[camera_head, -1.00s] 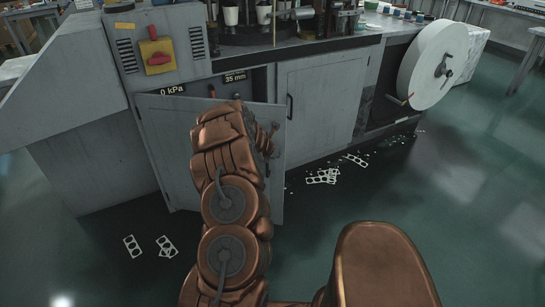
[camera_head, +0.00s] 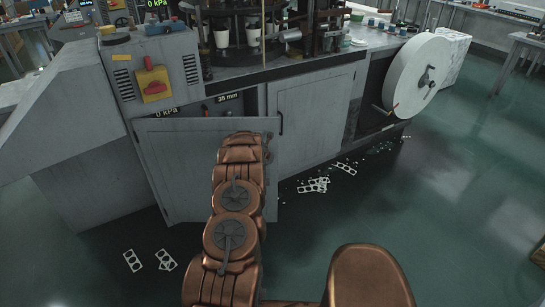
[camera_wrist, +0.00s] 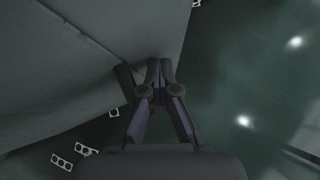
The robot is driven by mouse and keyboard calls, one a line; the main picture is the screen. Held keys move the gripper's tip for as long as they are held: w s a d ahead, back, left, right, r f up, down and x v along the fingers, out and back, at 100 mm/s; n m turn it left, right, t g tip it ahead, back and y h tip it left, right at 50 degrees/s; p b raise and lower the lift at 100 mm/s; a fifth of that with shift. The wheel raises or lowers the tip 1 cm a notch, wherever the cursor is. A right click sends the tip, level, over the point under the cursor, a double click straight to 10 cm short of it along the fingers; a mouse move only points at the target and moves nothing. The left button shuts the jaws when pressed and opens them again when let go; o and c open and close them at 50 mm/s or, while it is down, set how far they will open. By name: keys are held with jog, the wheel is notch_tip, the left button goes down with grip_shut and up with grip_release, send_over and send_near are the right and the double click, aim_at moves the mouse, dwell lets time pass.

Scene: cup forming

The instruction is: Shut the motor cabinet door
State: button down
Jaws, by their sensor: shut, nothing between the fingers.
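The motor cabinet door (camera_head: 165,165) is a flat grey panel on the left half of the machine front. It stands partly open, its right edge swung out from the cabinet, with a dark gap above its top edge. My copper arm covers part of its right side in the head view, and my gripper is hidden there. In the wrist view my gripper (camera_wrist: 160,68) is shut and empty. Its fingertips overlap a grey panel (camera_wrist: 110,35), seemingly the door, near its right edge. I cannot tell whether they touch it.
A closed grey panel (camera_head: 308,115) is right of the door, with a white reel (camera_head: 415,75) beyond it. A red switch on a yellow plate (camera_head: 153,85) sits above the door. Punched scraps (camera_head: 132,260) lie on the floor. The green floor at right (camera_head: 450,200) is open.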

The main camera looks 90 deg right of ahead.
jog(key=shift+s+d+f+g+p, duration=0.15)
jog(key=shift+s+f+p, duration=0.05)
jog(key=shift+s+p, duration=0.35)
jog(key=shift+s+d+f+g+p, duration=0.15)
jog(key=shift+s+p, duration=0.35)
jog(key=shift+p, duration=0.05)
jog(key=shift+s+a+f+b, duration=0.15)
jog(key=shift+a+b, duration=0.05)
jog(key=shift+b, duration=0.9)
